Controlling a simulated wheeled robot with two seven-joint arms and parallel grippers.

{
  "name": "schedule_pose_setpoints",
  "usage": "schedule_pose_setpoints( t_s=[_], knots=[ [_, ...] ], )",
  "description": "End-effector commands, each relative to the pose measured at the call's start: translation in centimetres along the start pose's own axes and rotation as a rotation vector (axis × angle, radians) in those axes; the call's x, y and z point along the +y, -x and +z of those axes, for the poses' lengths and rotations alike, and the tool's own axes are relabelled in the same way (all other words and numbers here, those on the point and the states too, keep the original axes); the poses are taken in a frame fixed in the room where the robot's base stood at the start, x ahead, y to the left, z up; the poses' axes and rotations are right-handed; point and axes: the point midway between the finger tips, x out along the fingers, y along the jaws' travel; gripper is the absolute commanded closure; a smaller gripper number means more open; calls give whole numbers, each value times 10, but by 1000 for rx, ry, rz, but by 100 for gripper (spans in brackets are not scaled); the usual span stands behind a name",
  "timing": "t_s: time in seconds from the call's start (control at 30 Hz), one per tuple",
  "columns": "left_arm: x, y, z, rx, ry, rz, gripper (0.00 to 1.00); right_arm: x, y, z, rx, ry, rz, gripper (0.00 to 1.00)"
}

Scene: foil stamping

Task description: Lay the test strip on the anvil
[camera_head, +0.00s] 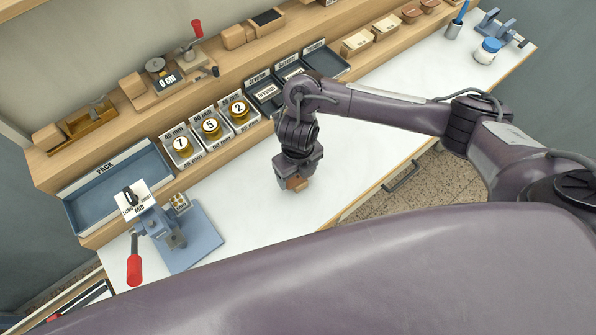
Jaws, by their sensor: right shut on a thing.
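My right gripper (297,181) points down over the white worktop, near its front edge and right of the blue press. It is shut on a small tan-brown piece (297,185) that shows at its fingertips. I cannot tell whether this is the test strip; no other strip can be made out. The blue press (163,228) stands on a flat blue base plate (205,240) at the left, with a red-knobbed lever (134,268) and a dial card (130,200). The anvil is not clearly distinguishable under the press head. My left gripper is out of view.
A blue PACK tray (75,212) lies behind the press. Numbered brass rolls (211,126) stand in holders along the back, beside dark labelled trays (265,95). A wooden shelf carries fixtures. The middle worktop is clear.

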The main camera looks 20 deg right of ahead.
Motion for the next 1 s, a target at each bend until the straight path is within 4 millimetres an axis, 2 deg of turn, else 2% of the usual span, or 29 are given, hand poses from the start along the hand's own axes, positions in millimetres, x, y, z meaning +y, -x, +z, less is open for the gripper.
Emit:
schedule_pose_setpoints(
  t_s=[0.37,0.4,0.57,0.87,1.0],
  knots=[
    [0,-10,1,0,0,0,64,0,-10,0,0,0,0,46],
    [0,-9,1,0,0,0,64,0,-9,0,0,0,0,23],
    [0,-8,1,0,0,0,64,0,-8,0,0,-1,0,4],
    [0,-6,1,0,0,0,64,0,-6,0,1,-1,0,4],
    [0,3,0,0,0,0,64,0,6,2,-4,2,-1,4]
  ],
)
